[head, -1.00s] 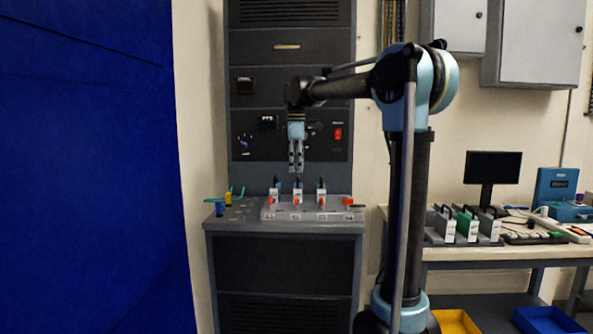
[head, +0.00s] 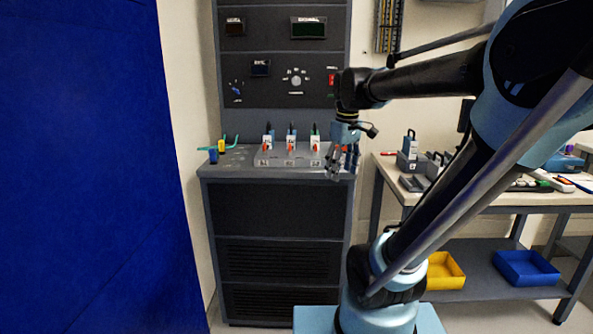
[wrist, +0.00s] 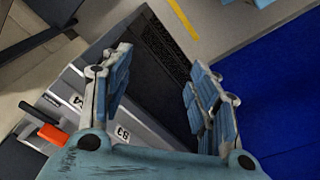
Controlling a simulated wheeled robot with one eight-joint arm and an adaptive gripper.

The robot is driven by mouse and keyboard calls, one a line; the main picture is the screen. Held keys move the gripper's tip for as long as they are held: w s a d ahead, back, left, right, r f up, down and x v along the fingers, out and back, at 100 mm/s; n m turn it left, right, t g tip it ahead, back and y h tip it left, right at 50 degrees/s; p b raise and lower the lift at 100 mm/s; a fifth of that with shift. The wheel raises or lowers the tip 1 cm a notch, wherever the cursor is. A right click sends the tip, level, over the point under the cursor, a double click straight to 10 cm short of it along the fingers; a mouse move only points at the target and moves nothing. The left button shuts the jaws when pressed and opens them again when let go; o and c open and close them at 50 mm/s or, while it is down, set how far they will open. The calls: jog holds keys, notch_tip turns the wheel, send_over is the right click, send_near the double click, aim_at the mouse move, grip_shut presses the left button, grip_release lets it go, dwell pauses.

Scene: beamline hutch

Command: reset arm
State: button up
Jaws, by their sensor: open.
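My gripper (head: 342,162) hangs beside the front right edge of the cabinet top in the head view, fingers pointing down. In the wrist view its two blue-padded fingers (wrist: 165,100) stand well apart with nothing between them. My arm is folded close to the camera on the right of the head view. The grey panel (head: 275,159) with several small upright red-and-white parts sits on the cabinet top, left of the gripper. In the wrist view a red-tipped lever (wrist: 52,134) and printed labels lie left of the fingers.
The dark cabinet (head: 275,210) stands in the middle, with a blue curtain (head: 80,170) to its left. A workbench (head: 500,199) on the right carries instruments; a yellow bin (head: 445,270) and a blue bin (head: 527,268) sit on its lower shelf. Open floor shows below.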

jog(key=s+d+f+m, duration=0.2)
jog(key=s+f+m, duration=0.1)
jog(key=s+f, duration=0.4)
jog(key=s+d+f+m, duration=0.3)
jog(key=s+f, duration=0.4)
jog(key=f, duration=0.4)
jog(key=shift+m+t, duration=0.4)
jog(key=shift+m, duration=0.2)
jog(key=shift+w, duration=0.1)
jog(key=shift+w+f, duration=0.15)
jog(key=shift+w, duration=0.3)
